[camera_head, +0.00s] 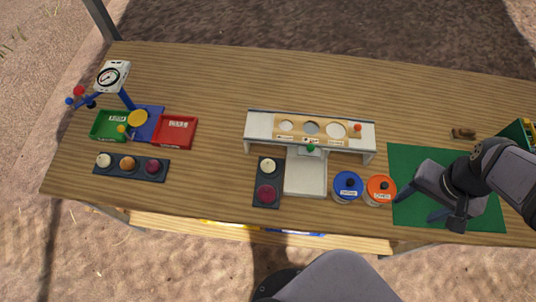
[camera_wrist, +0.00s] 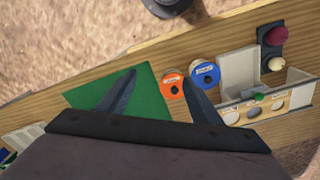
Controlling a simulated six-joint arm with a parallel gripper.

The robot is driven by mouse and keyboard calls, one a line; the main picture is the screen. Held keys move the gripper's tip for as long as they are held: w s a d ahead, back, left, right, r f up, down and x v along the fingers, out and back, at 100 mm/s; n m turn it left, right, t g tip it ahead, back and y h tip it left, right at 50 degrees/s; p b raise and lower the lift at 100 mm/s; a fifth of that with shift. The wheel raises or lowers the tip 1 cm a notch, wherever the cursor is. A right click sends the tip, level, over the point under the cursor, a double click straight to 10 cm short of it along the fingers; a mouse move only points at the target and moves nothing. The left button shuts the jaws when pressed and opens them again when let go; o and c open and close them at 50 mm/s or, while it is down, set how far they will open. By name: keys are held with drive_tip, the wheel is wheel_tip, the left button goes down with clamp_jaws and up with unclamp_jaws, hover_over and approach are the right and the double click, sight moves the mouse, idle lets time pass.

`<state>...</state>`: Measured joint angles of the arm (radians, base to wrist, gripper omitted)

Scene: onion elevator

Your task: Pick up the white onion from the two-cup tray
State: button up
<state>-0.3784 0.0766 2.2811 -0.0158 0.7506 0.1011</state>
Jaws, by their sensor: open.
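The two-cup tray (camera_head: 267,181) is a dark tray near the middle front of the table, left of the white stand. The white onion (camera_head: 268,165) sits in its far cup and a red onion (camera_head: 267,194) sits in its near cup. In the wrist view the tray (camera_wrist: 271,49) is at the upper right, with the white onion (camera_wrist: 276,64) and the red onion (camera_wrist: 277,35) in it. My gripper (camera_head: 416,208) is open and empty over the green mat, well to the right of the tray. Its two fingers also show in the wrist view (camera_wrist: 158,80), spread apart.
A white stand (camera_head: 366,138) with a holed top, a blue-lidded pot (camera_head: 343,181) and an orange-lidded pot (camera_head: 386,184) stand between my gripper and the tray. At left are a three-cup tray (camera_head: 142,175), green and red bins and a dial scale (camera_head: 113,76).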

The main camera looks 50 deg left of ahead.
drive_tip(key=a+f+n+b, duration=0.2)
drive_tip(key=a+f+b, duration=0.15)
drive_tip(key=a, duration=0.65)
drive_tip(key=n+y+b, duration=0.1)
drive_tip(key=n+b, duration=0.5)
drive_tip(key=b, duration=0.1)
hover_over(268, 163)
drive_tip(key=f, duration=0.7)
drive_tip(key=s+f, duration=0.1)
drive_tip(key=f, duration=0.2)
drive_tip(key=shift+d+f, duration=0.25)
drive_tip(key=shift+d, duration=0.1)
drive_tip(key=shift+w+a+f+p, duration=0.15)
drive_tip(key=shift+f+p, duration=0.4)
drive_tip(key=shift+f, duration=0.65)
drive_tip(key=shift+w+a+f+p, duration=0.15)
drive_tip(key=shift+f+p, duration=0.4)
drive_tip(key=shift+f, duration=0.65)
drive_tip(key=shift+w+a+f+p, duration=0.15)
drive_tip(key=shift+f+p, duration=0.4)
drive_tip(key=shift+f, duration=0.65)
drive_tip(key=c, duration=1.1)
